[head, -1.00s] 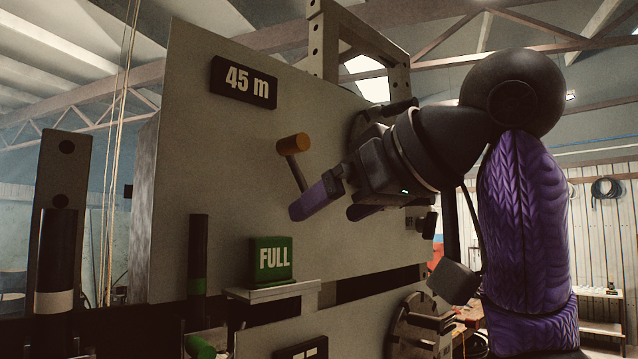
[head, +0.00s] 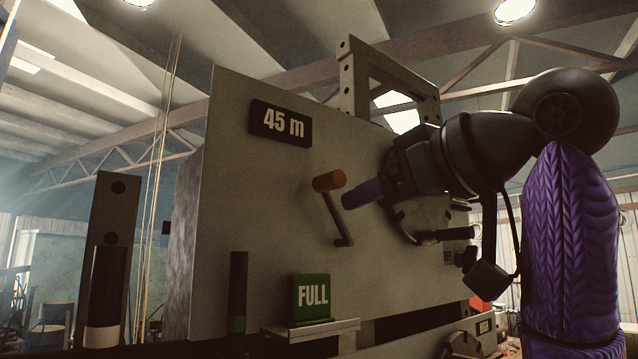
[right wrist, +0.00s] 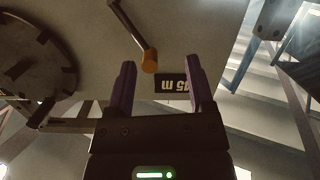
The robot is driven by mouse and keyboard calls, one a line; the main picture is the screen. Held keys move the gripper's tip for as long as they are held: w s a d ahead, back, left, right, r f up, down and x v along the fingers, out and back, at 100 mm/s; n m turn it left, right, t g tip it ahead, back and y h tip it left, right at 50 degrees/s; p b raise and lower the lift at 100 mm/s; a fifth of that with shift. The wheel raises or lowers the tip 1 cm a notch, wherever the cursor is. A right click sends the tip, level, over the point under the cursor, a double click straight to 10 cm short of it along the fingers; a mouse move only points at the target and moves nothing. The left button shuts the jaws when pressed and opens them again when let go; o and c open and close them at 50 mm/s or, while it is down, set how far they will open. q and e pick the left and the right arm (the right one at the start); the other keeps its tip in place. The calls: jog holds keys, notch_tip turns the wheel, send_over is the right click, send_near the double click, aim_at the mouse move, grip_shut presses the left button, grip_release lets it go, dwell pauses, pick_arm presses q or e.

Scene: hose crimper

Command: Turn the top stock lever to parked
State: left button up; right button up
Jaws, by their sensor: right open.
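The top stock lever (head: 338,218) is a dark arm with an orange cylindrical knob (head: 329,180), on the grey panel below the "45 m" plate. It points up and slightly left from its pivot in the head view. My right gripper (head: 349,200) is just right of the knob; its near purple finger shows, and the other is hidden. In the right wrist view, my right gripper (right wrist: 160,70) is open, and the knob (right wrist: 149,61) appears between its fingertips. I cannot tell whether they reach around it. No contact is clear. My left gripper is not in view.
The "45 m" plate (head: 280,123) is above the lever. A green "FULL" block (head: 311,293) stands on a ledge below. A dark round wheel (right wrist: 38,60) is near my right gripper. Dark posts (head: 107,280) stand at the left.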

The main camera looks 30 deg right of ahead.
aim_at(339, 179)
jog(key=w+r+p, duration=0.1)
jog(key=w, duration=0.2)
jog(key=w+r+n+t+p, duration=0.1)
jog(key=w, duration=0.2)
jog(key=w+r+t+p, duration=0.1)
jog(key=w+p, duration=0.1)
jog(key=w, duration=0.1)
jog(key=shift+w+d+r+n, duration=0.25)
jog(key=shift+w+r+n, duration=0.05)
jog(key=shift+w+r, duration=0.1)
jog(key=shift+w+f, duration=0.2)
jog(key=shift+w, duration=0.15)
grip_shut()
dwell(0.5)
